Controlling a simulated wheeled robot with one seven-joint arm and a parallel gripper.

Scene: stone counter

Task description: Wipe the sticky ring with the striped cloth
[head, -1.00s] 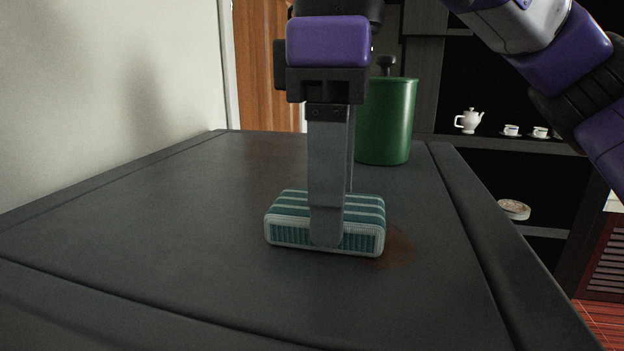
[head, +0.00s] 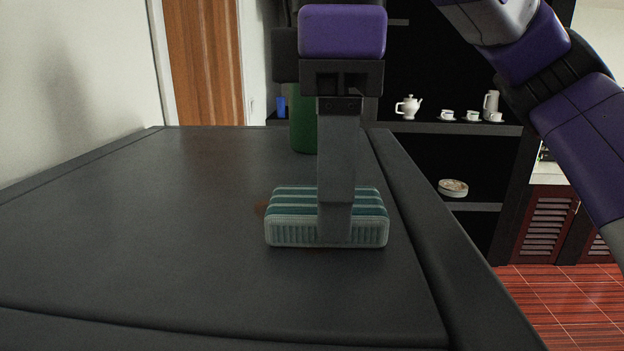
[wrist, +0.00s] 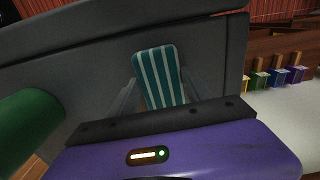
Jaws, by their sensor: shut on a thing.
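The teal-and-white striped cloth (head: 290,232), a thick folded block, lies flat on the dark counter in the head view. My gripper (head: 335,236) is shut on it, with a finger down its near face. In the wrist view the cloth (wrist: 158,75) sits between my two fingers (wrist: 160,98). The cloth hides the rest of the ring. The ring cannot be made out in the wrist view.
A green canister (head: 304,125) stands on the counter (head: 150,230) behind my gripper; it also shows in the wrist view (wrist: 28,130). The counter's raised right edge is close to the cloth. The counter to the left is clear. Shelves with a white teapot (head: 408,107) stand beyond.

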